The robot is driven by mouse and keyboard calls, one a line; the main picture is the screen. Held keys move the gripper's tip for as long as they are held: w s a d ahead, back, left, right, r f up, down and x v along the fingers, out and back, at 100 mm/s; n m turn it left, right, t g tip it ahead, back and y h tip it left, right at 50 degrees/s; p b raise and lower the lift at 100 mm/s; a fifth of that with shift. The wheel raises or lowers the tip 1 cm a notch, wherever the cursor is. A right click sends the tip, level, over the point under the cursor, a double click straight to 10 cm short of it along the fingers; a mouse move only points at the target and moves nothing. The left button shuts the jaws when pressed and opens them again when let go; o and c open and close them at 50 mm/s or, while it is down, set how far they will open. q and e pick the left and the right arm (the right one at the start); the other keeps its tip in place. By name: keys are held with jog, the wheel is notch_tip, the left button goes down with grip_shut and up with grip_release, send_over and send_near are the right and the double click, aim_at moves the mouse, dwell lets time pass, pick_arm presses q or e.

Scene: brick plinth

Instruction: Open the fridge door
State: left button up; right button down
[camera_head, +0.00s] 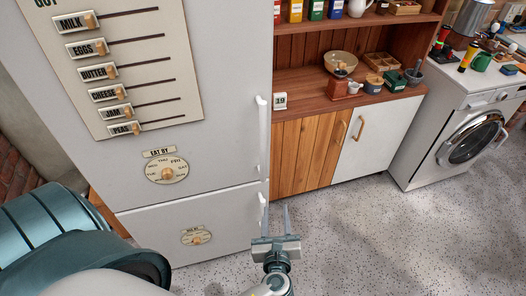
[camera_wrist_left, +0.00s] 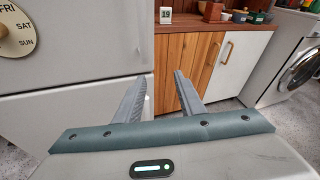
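The white fridge (camera_head: 225,90) stands at the left of the head view, with a large upper door and a smaller lower door (camera_head: 150,222). Both doors look shut. A white vertical upper handle (camera_head: 262,135) runs along the upper door's right edge, and a short lower handle (camera_head: 263,208) sits below the seam. My left gripper (camera_head: 276,208) is open and empty, just right of the lower handle and below the upper one. In the left wrist view, its spread fingers (camera_wrist_left: 163,76) point forward beside the fridge's edge (camera_wrist_left: 75,75). I cannot make out a handle there. My right gripper is not in view.
A wooden cabinet (camera_head: 300,155) with shelves stands right of the fridge, holding jars and bowls. A washing machine (camera_head: 450,140) is farther right. The speckled floor (camera_head: 370,240) in front is clear. A panel with sliders (camera_head: 120,60) is on the upper door.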

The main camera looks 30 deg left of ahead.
aim_at(263, 147)
pick_arm(q)
notch_tip(263, 147, up, 12)
jog(key=s+a+t+y, duration=0.1)
jog(key=y, duration=0.2)
jog(key=shift+s+a+r+m, duration=0.2)
jog(key=shift+s+a+m, duration=0.05)
jog(key=shift+a+m, duration=0.15)
jog(key=shift+w+a, duration=0.1)
jog(key=p+x, duration=0.2)
jog(key=x, duration=0.5)
jog(key=p+x, duration=0.2)
jog(key=x, duration=0.6)
jog(key=shift+w+a+r, duration=0.15)
jog(key=shift+w+r, duration=0.1)
jog(key=shift+w, duration=0.05)
jog(key=shift+x, duration=0.8)
grip_shut()
